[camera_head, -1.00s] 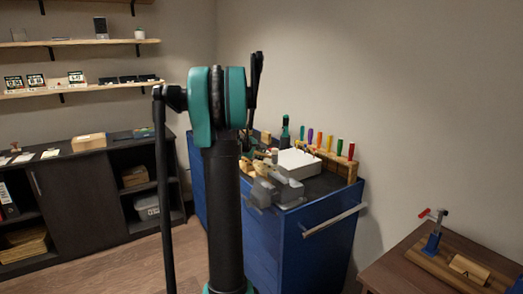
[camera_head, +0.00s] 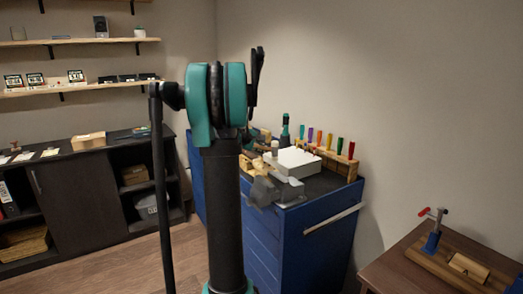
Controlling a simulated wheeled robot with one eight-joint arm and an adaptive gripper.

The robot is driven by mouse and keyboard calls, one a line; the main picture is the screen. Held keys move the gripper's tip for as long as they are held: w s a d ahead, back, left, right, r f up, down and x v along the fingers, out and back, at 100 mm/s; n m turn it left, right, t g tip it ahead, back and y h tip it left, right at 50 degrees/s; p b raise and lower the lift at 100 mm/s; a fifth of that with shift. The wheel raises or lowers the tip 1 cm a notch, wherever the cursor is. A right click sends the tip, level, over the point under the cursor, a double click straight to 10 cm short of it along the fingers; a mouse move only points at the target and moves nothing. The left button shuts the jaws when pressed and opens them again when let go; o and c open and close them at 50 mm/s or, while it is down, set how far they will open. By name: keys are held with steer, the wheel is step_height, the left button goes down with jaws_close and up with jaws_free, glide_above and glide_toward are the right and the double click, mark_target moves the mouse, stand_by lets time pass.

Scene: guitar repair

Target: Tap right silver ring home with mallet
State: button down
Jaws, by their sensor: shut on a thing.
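My arm's dark upright link and teal joint fill the middle of the view and cover part of the blue tool cabinet (camera_head: 322,243). I cannot make out my gripper; its end of the arm is not visible past the joint and column. I cannot make out the mallet or the right silver ring. Small tan wooden pieces (camera_head: 259,164) show on the cabinet top just right of my column, partly hidden. A grey blocky thing (camera_head: 264,190) sits at the cabinet's near corner, too blurred to name.
A white box (camera_head: 297,161) and a wooden rack (camera_head: 338,164) of colourful-handled tools stand on the cabinet. A brown table (camera_head: 402,262) with a red-handled clamp fixture (camera_head: 434,232) is at lower right. Dark shelving (camera_head: 75,190) lines the left wall. Wooden floor lies between.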

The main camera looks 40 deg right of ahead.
step_height(320, 180, down, 4)
steer(key=shift+f, duration=0.15)
steer(key=shift+r, duration=2.1)
steer(key=shift+r, duration=2.5)
